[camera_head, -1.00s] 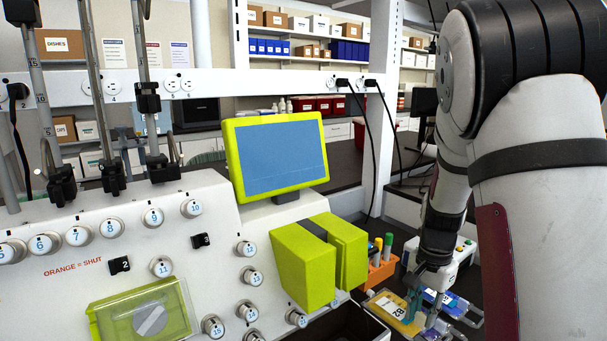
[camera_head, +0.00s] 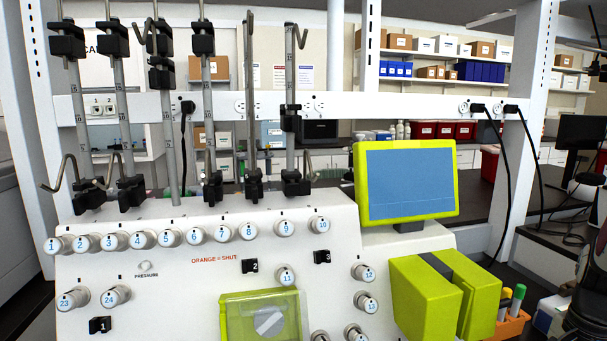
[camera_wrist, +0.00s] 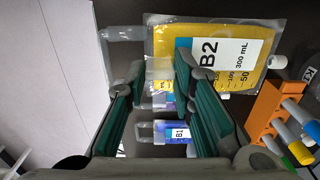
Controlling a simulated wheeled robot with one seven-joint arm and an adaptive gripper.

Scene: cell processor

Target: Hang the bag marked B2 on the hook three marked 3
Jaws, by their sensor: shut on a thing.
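The bag marked B2 (camera_wrist: 228,75) holds yellow fluid and has a white label; it shows in the wrist view just beyond my fingertips. My gripper (camera_wrist: 160,74), with teal finger pads, is shut on the clear edge of this bag. In the head view several metal poles carry hooks, such as a hook (camera_head: 300,38) at the upper right pole and a hook (camera_head: 58,175) at the far left. I cannot read a 3 on any hook. A black block marked 3 (camera_head: 322,256) is on the white machine's panel.
An orange pen holder (camera_wrist: 272,112) stands to the right. The white machine (camera_head: 190,280) with numbered knobs, a green-framed screen (camera_head: 408,180) and a green box (camera_head: 424,298) fill the front.

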